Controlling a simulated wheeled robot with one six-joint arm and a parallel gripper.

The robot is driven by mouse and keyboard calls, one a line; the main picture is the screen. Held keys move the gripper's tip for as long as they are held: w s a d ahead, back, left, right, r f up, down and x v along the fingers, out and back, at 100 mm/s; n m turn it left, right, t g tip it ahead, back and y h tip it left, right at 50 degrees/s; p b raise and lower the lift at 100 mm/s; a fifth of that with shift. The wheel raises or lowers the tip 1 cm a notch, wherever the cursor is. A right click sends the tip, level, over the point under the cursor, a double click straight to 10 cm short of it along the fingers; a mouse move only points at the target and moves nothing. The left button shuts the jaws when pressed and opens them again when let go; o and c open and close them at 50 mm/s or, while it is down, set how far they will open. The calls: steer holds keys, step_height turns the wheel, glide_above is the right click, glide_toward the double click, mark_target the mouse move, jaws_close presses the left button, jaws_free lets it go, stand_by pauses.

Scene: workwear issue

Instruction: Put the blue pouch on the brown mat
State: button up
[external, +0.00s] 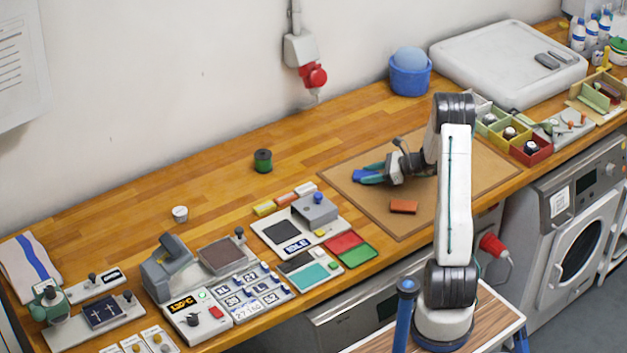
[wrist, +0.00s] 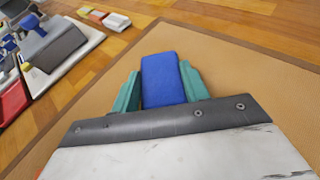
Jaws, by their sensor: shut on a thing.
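The blue pouch (wrist: 163,80) is held between the two teal fingers of my gripper (wrist: 160,88) in the wrist view. It also shows in the external view (external: 359,176), at the tip of my gripper (external: 370,176). The brown mat (external: 450,200) lies on the wooden counter. The pouch and gripper are over the left part of the mat, low down. Whether the pouch touches the mat cannot be told. The mat also fills much of the wrist view (wrist: 225,60).
An orange-brown block (external: 404,207) lies on the mat near its front. A blue bucket (external: 410,76) stands behind the mat. A grey-topped device (external: 312,208) and red and green pads (external: 350,249) lie left of it. Small open boxes (external: 530,148) stand to the right.

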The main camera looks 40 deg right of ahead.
steer(key=shift+f, duration=0.1)
steer(key=o, duration=1)
